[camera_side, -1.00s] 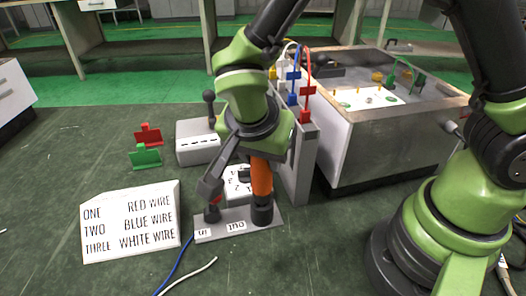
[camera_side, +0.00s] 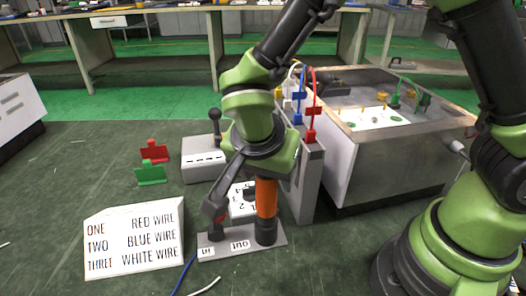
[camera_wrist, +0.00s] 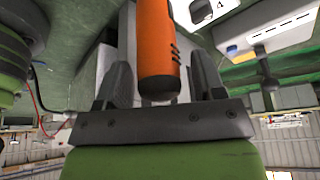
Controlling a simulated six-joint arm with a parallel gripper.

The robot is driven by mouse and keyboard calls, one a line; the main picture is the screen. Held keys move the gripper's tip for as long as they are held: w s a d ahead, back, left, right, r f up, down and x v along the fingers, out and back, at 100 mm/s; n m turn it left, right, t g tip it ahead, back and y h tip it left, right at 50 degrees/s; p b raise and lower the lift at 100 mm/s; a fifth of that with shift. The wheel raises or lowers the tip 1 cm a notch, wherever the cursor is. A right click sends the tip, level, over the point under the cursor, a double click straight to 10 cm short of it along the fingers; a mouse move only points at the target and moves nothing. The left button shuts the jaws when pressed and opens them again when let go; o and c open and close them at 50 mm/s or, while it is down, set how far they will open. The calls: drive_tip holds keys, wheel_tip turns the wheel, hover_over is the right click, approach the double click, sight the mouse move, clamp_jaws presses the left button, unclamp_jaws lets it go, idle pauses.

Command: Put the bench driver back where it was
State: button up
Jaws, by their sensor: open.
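The bench driver, with an orange cylindrical handle (camera_side: 265,198), stands upright on the OUT side of a small grey plate (camera_side: 272,236) labelled IN and OUT. Its lower end sits in a dark round holder. In the wrist view the orange handle (camera_wrist: 155,45) comes between the two dark fingers of my gripper (camera_wrist: 162,78). The fingers are spread, one on each side, with visible gaps to the handle. In the side view my wrist is directly above the handle and hides its top.
A white sign (camera_side: 134,240) lists wire colours at left. Red (camera_side: 154,151) and green (camera_side: 150,174) clips lie on the floor near a grey lever box (camera_side: 204,166). A panel with coloured wires (camera_side: 310,165) and a metal tank (camera_side: 390,165) stand close at right.

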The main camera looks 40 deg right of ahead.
drive_tip(key=v, duration=1.2)
drive_tip(key=s+d+r+n+t+y, duration=0.5)
drive_tip(key=s+d+n, duration=0.4)
drive_tip(key=s+d, duration=0.2)
drive_tip(key=shift+d+r+n+t+y, duration=0.3)
drive_tip(key=shift+r+y, duration=0.1)
drive_tip(key=shift+y, duration=0.1)
drive_tip(key=shift+c, duration=0.4)
